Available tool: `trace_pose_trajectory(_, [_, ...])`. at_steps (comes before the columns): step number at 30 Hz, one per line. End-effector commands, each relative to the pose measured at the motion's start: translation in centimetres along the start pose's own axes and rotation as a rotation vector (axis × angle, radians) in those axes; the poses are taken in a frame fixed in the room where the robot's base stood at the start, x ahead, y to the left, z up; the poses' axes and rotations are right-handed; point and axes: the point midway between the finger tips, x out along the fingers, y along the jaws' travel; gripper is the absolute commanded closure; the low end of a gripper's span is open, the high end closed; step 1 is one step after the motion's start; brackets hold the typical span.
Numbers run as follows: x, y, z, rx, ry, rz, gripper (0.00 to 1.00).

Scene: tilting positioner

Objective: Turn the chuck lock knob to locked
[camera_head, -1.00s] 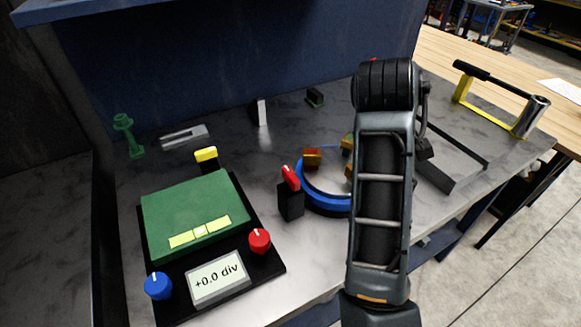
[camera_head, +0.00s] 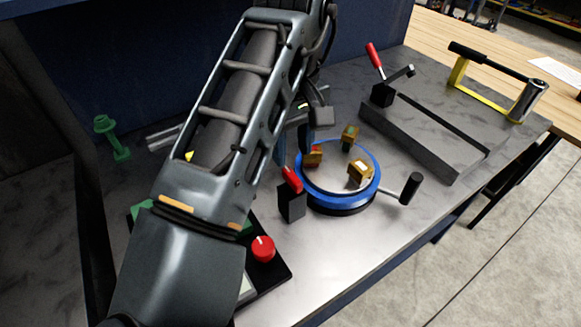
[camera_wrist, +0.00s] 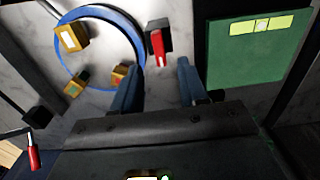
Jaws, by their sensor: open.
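The chuck lock knob appears to be the red bar (camera_head: 291,180) on a black block (camera_head: 291,204), beside the left edge of the blue-rimmed round chuck (camera_head: 341,197). In the wrist view, the red bar (camera_wrist: 157,46) shows ahead of and between my two blue fingers, with no visible contact. My gripper (camera_wrist: 158,64) is open and empty. In the head view, my arm hides most of my gripper, which is just above and behind the knob. Whether the fingers are level with the bar cannot be told. The chuck carries several brass-coloured jaws (camera_head: 360,173).
A black-handled crank (camera_head: 410,188) sticks out right of the chuck. A grey rail (camera_head: 425,140) with a red lever (camera_head: 374,55) and a yellow frame (camera_head: 459,76) stand right.

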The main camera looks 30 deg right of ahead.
Motion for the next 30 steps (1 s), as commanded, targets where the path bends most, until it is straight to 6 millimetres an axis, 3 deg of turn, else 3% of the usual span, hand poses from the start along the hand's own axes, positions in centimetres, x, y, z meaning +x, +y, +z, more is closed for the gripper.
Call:
trace_pose_trajectory(6, [3.1, 0.0, 0.0, 0.0, 0.001, 0.001, 0.57])
trace_pose_trajectory(15, [6.2, 0.1, 0.0, 0.001, 0.001, 0.002, 0.57])
trace_pose_trajectory(28, [6.7, 0.1, 0.0, 0.001, 0.002, 0.002, 0.57])
trace_pose_trajectory(30, [6.7, 0.1, 0.0, 0.001, 0.002, 0.003, 0.64])
